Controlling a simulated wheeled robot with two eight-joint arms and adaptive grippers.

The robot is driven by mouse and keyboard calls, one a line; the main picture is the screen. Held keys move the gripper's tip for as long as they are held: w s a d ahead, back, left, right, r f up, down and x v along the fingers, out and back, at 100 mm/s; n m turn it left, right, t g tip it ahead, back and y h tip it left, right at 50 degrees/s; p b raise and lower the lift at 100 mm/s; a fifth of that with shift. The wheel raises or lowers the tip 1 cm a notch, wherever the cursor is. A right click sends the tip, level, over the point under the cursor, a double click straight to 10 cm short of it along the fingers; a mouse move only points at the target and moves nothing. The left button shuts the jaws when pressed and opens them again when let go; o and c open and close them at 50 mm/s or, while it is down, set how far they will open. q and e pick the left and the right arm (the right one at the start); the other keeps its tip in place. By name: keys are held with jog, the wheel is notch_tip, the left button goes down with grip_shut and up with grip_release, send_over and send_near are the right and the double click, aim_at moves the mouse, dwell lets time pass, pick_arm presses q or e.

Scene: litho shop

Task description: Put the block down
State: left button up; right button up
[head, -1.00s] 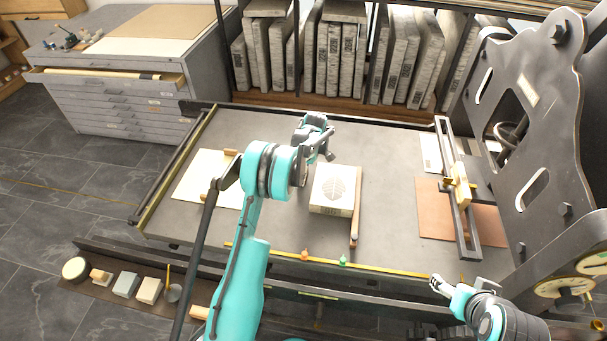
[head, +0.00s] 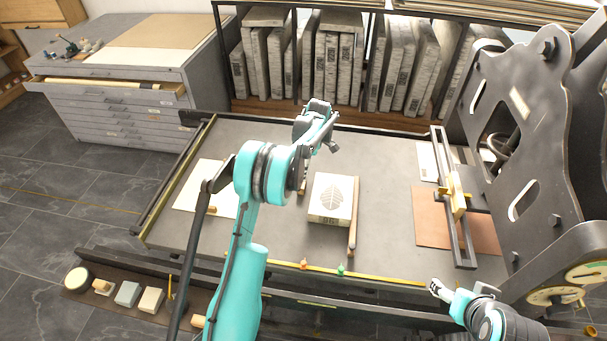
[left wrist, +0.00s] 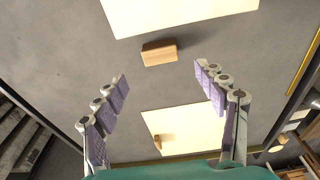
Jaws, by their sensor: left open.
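My left gripper (head: 322,128) hangs over the back of the press bed, with its fingers spread and nothing between them in the left wrist view (left wrist: 160,98). A small wooden block (left wrist: 158,53) lies on the bed beside the edge of a large pale slab. In the head view this block (head: 302,187) shows partly from behind my left arm, just left of the pale stone with a leaf print (head: 332,192). The gripper is clear of the block. My right gripper (head: 438,289) is at the front right, away from the block; its fingers are too small to judge.
A cream sheet (head: 195,193) lies at the bed's left, with a small wooden piece on it (left wrist: 157,142). A wooden bar (head: 352,235) lies right of the stone. A brown sheet (head: 430,220) lies under a dark frame. The grey bed (head: 385,185) is clear between.

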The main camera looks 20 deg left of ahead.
pick_arm(q)
jog(key=s+d+r+m+t, duration=0.2)
jog(key=s+d+r+m, duration=0.25)
jog(key=s+r, duration=0.35)
jog(key=s+d+r+m+t, duration=0.1)
jog(key=s+d+r+m, duration=0.3)
jog(key=r, duration=0.7)
jog(key=s+d+f+m+t+h, duration=0.1)
jog(key=s+d+m+t, duration=0.1)
jog(key=s+m, duration=0.4)
jog(key=s+d+f+m+t, duration=0.1)
jog(key=s+m, duration=0.5)
jog(key=s, duration=1)
jog(key=d+t, duration=0.1)
jog(key=d, duration=0.1)
jog(key=shift+s+d+t+h, duration=0.15)
jog(key=shift+d+t+h, duration=0.15)
jog(key=shift+d+h, duration=0.1)
jog(key=shift+f+m, duration=0.1)
jog(key=shift+m, duration=0.15)
